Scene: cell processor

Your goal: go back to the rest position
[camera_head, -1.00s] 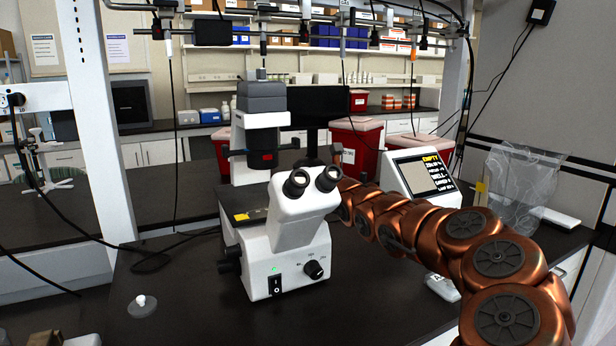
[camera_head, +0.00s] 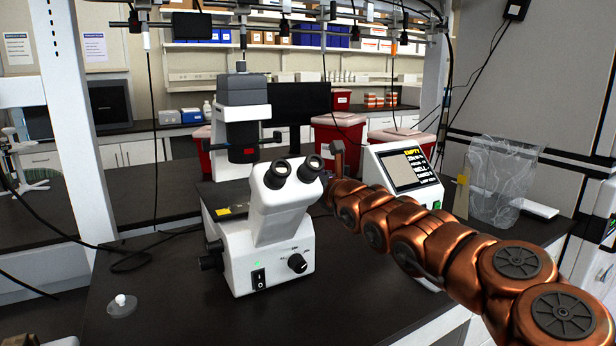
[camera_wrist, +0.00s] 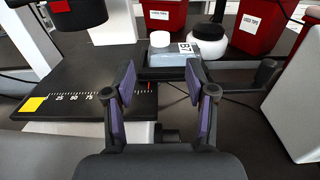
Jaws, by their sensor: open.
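My gripper (camera_wrist: 159,75) is open in the wrist view, its two purple-padded fingers apart with nothing between the pads. Beyond the fingertips, at the far end of the black microscope stage (camera_wrist: 62,97), is a clear flat container (camera_wrist: 168,74) with a B7 label. Whether the fingers touch it, I cannot tell. In the head view my copper arm reaches from the lower right to behind the white microscope (camera_head: 270,235). The gripper's fingers are hidden there.
A white device (camera_head: 385,165) with an EMPTY screen stands close behind my arm. Red bins (camera_head: 338,130) stand at the back. A clear bag (camera_head: 493,180) is at right. A small white-knobbed disc (camera_head: 122,306) lies front left. The bench (camera_head: 170,315) left of the microscope is mostly clear.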

